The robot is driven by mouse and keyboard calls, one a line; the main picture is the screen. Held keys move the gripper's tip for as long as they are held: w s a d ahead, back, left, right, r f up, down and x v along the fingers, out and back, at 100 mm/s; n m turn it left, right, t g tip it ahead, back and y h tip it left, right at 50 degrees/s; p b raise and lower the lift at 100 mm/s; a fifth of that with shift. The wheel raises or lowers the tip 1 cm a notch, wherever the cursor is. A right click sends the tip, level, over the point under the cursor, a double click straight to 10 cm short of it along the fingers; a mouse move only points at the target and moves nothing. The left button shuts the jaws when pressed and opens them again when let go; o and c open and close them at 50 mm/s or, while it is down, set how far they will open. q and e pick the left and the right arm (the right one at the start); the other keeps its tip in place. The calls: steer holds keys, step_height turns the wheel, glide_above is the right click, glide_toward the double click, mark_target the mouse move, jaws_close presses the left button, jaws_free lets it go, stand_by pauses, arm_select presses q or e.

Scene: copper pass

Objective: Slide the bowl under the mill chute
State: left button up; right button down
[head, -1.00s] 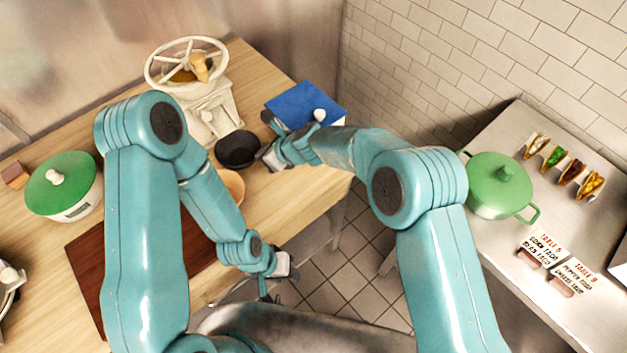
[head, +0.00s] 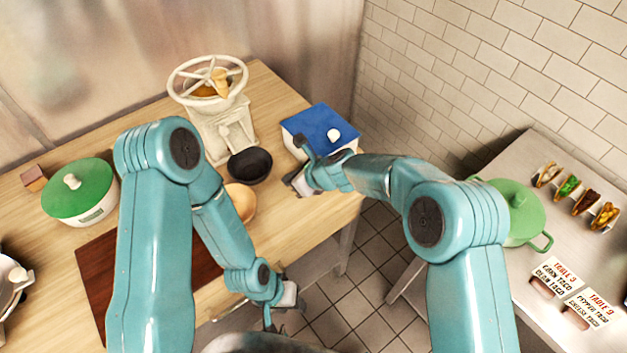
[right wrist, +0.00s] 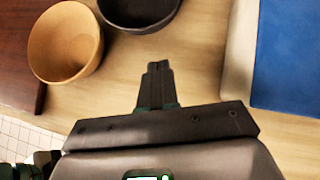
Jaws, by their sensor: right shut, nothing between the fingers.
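A dark bowl (head: 250,167) stands on the wooden counter just in front of the cream mill (head: 224,132), at its right front; whether it is under the chute I cannot tell. Its near part shows at the top of the right wrist view (right wrist: 140,12). My right gripper (head: 291,181) is shut and empty, to the right of the dark bowl. In the right wrist view its fingertips (right wrist: 157,66) point at the bowl with a small gap between. My left gripper (head: 272,314) hangs low beyond the counter's front edge; its finger opening is unclear.
A wooden bowl (head: 242,203) stands nearer me, partly behind my left arm. A blue-topped box (head: 313,121) is close to my right gripper. A brown board (head: 98,267) and a green-lidded pot (head: 72,200) are at left. A separate steel table (head: 530,160) stands at right.

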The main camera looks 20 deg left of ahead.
steer(key=b+v, duration=0.1)
steer(key=v, duration=0.8)
steer(key=shift+m, duration=0.7)
steer(key=d+f, duration=0.1)
steer(key=d, duration=0.1)
steer(key=w+d+f+b, duration=0.1)
steer(key=w+d+f, duration=0.1)
steer(key=d, duration=0.1)
steer(key=shift+d+f, duration=0.35)
steer(key=shift+f, duration=0.05)
steer(key=s+d+f+g+h+b, duration=0.1)
steer(key=s+d+f, duration=0.2)
steer(key=d+f, duration=0.35)
steer(key=s+d+f+g+h+b, duration=0.1)
steer(key=s+d+f+h, duration=0.1)
steer(key=s+d+f, duration=0.35)
steer(key=s+d+f+n, duration=0.4)
steer(key=s+n, duration=0.4)
steer(key=n, duration=0.2)
steer(key=s+d+f+n+h+b, duration=0.1)
steer(key=s+d+f+n, duration=0.2)
steer(key=s+f+n, duration=0.3)
steer(key=s+n, duration=0.3)
steer(key=n, duration=0.2)
steer(key=shift+s+d+g, duration=0.3)
steer(key=shift+s+d, duration=0.05)
